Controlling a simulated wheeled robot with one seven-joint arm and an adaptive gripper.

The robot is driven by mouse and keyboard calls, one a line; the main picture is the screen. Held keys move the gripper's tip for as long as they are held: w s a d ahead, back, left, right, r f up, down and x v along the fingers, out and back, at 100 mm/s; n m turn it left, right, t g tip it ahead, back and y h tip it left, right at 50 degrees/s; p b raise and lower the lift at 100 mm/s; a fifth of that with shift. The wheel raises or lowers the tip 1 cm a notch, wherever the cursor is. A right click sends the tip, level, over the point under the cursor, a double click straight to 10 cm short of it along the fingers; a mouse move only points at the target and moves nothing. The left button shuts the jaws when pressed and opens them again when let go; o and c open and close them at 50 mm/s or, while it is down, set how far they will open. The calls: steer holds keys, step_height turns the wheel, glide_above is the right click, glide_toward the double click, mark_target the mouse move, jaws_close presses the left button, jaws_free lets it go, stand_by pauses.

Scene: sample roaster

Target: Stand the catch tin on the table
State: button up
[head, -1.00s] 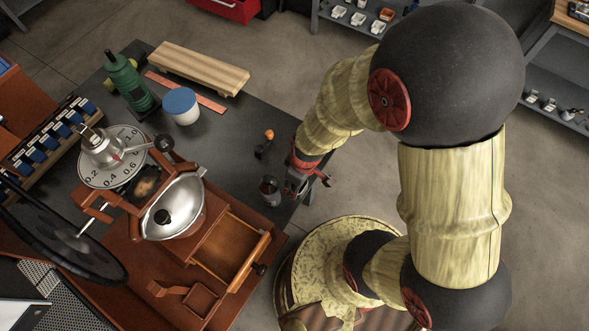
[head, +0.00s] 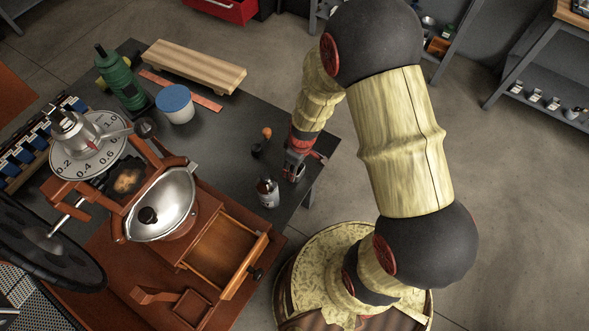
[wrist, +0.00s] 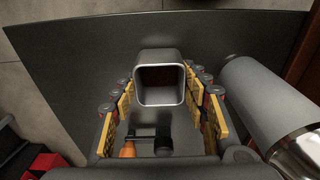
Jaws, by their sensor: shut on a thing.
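The catch tin (wrist: 160,56) is a small grey square tin with rounded corners, and its open mouth faces the wrist camera. My gripper (wrist: 160,100) is shut on it, with yellow pads on both sides of its walls. In the head view my gripper (head: 294,170) points down over the table's right edge area. The tin is mostly hidden there by the gripper, and I cannot tell whether its base touches the table (head: 222,140).
A silver canister (head: 268,193) stands close beside my gripper; it is the grey cylinder (wrist: 262,100) at right in the wrist view. An orange-knobbed tool (head: 266,133) lies just behind. The roaster's wooden drawer (head: 225,250) is open in front. The table's right edge is near.

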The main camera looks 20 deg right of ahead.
steer(key=shift+f, duration=0.3)
steer(key=shift+f, duration=0.15)
steer(key=o, duration=1.2)
